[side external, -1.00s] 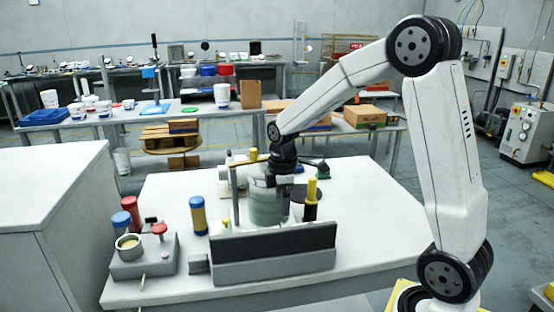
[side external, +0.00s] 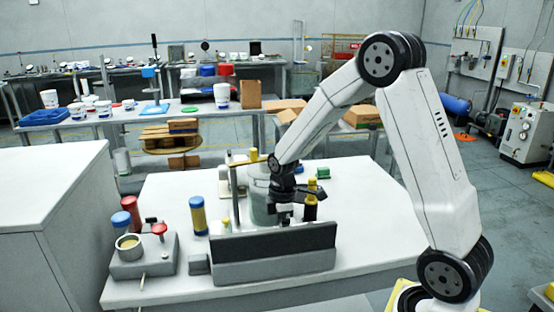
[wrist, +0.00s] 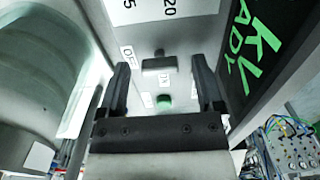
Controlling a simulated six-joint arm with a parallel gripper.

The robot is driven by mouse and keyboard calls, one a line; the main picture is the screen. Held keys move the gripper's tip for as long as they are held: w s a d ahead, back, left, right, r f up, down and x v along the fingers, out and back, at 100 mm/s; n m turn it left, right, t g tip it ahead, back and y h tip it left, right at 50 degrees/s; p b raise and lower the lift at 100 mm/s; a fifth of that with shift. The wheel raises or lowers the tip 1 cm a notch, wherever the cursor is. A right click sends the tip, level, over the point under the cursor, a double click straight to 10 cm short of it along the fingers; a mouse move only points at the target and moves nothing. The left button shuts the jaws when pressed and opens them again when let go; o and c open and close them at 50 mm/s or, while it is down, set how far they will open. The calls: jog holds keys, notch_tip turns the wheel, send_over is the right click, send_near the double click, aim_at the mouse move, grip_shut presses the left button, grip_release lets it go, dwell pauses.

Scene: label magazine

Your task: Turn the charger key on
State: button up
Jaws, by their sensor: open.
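The charger key looks like a dark bar-shaped knob (wrist: 158,62) on a light grey panel in the wrist view. It lies crosswise in the picture, its left end close to a label reading OFF (wrist: 128,57). A second small label, hard to read, sits just below it. My gripper (wrist: 160,66) is open, with one dark finger on each side of the knob in the picture. I cannot tell whether either finger touches it. In the side view my gripper (side external: 287,203) is low behind the black-fronted housing (side external: 275,262), and the key is not discernible there.
A green round button or lamp (wrist: 164,101) sits below the key. A black display (wrist: 268,45) with green letters is at right. A pale cylinder (wrist: 38,85) stands at left. In the side view, a black-and-yellow post (side external: 311,202) stands close right of my gripper.

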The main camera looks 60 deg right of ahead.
grip_shut()
